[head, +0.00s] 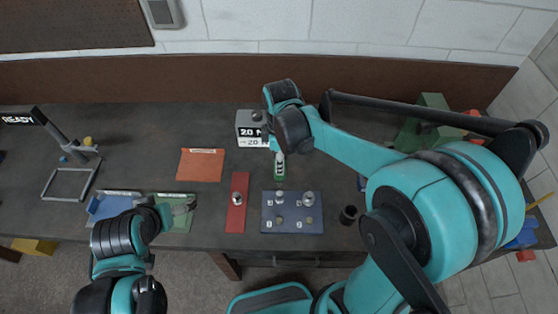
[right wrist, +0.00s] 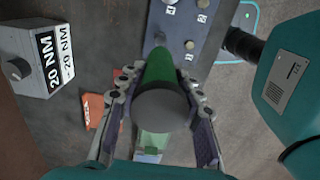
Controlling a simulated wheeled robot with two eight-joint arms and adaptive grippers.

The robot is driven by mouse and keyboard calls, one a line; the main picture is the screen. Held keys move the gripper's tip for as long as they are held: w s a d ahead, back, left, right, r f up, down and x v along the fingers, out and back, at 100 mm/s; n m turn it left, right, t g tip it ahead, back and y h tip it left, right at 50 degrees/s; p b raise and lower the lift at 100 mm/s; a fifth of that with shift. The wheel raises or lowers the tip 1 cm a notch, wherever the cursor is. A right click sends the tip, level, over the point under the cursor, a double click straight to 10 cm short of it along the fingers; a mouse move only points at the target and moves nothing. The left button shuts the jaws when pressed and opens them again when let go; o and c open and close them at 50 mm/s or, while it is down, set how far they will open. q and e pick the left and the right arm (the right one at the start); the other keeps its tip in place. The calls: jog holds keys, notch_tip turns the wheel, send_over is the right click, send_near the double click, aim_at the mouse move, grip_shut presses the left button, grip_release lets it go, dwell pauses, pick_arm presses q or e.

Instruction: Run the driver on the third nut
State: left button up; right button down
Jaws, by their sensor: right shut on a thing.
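My right gripper (head: 278,153) is shut on a green driver (head: 279,170), which points down just behind the blue nut plate (head: 292,214). In the right wrist view, the gripper (right wrist: 158,84) has a finger on each side of the driver (right wrist: 160,66), and its grey round end faces the camera. The driver's tip is hard to make out. The plate (right wrist: 184,28) shows beyond it, with several nuts and number labels. The driver appears apart from the nuts.
A grey 20 NM box (head: 247,122) stands behind the driver. A red strip (head: 235,215) with a metal piece lies left of the plate, and a black cup (head: 348,215) stands right. An orange mat (head: 200,166), blue tray (head: 108,207) and READY stand (head: 52,132) are further left.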

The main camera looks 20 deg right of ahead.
jog(key=shift+w+a+r, duration=0.1)
jog(key=shift+s+d, duration=0.2)
jog(key=shift+d, duration=0.05)
jog(key=shift+w+a+f+b, duration=0.1)
jog(key=shift+a+f+b, duration=0.05)
jog(key=shift+f+b, duration=0.95)
jog(key=shift+f, duration=0.15)
jog(key=shift+f+b, duration=1.65)
jog(key=shift+f, duration=0.65)
jog(key=shift+f+b, duration=0.1)
jog(key=shift+b, duration=0.2)
dwell(0.5)
